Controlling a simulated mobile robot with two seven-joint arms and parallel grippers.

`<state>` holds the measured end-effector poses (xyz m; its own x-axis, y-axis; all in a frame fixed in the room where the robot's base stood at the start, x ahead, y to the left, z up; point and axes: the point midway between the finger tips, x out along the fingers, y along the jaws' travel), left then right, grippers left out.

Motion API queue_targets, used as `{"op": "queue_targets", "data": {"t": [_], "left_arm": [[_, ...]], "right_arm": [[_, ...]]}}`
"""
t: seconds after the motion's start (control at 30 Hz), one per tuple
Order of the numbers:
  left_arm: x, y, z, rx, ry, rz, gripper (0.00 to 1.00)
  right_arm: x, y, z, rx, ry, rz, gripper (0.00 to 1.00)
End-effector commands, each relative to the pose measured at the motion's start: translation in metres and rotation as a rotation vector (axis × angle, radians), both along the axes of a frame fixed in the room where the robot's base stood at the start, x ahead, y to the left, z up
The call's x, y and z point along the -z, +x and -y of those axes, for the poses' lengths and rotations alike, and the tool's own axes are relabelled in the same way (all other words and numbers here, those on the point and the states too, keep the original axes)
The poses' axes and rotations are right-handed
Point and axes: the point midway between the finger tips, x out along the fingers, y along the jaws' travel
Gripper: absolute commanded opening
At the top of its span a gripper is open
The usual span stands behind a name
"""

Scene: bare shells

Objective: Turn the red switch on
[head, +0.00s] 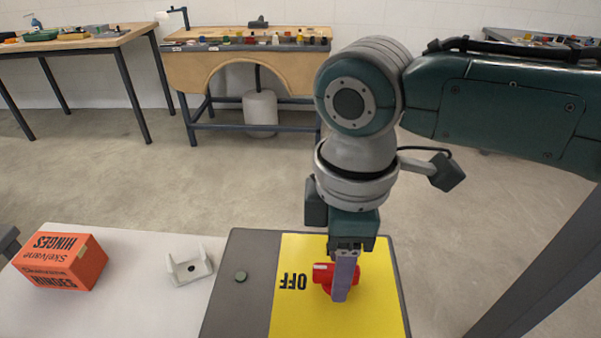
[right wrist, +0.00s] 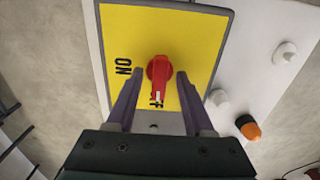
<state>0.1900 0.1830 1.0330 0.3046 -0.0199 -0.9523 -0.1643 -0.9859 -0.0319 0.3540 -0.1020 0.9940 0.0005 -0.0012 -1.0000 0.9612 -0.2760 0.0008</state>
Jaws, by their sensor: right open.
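The red switch (head: 324,278) is a rotary knob on a yellow plate (head: 375,312) set in a grey panel (head: 233,310). In the right wrist view the red switch (right wrist: 159,72) has its handle and white mark pointing to the partly covered OFF label. The ON label (right wrist: 123,66) is clear of the handle, to its left there. My right gripper (head: 343,285) points down at the switch. Its open fingers (right wrist: 157,80) appear on either side of the handle, with gaps visible; whether they touch it I cannot tell. My left gripper is not in view.
An orange hinges box (head: 60,262) and a white bracket (head: 188,266) sit on the white surface left of the panel. A green button (head: 240,276) is on the panel. A workbench (head: 225,70) stands behind, across open floor.

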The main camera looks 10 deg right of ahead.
Motion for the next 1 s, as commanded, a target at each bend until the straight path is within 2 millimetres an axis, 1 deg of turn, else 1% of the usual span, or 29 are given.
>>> {"op": "queue_targets", "data": {"t": [0.1, 0.57, 1.0], "left_arm": [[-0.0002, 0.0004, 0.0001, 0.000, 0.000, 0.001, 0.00], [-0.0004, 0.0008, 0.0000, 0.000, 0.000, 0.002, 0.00], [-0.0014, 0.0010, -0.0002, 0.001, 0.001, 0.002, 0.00]], "right_arm": [[-0.0003, 0.0000, -0.0002, 0.000, 0.000, 0.000, 0.51], [-0.0006, 0.0001, -0.0003, 0.000, 0.001, 0.000, 0.00], [-0.0011, 0.0001, -0.0004, 0.005, 0.001, 0.000, 0.00]]}}
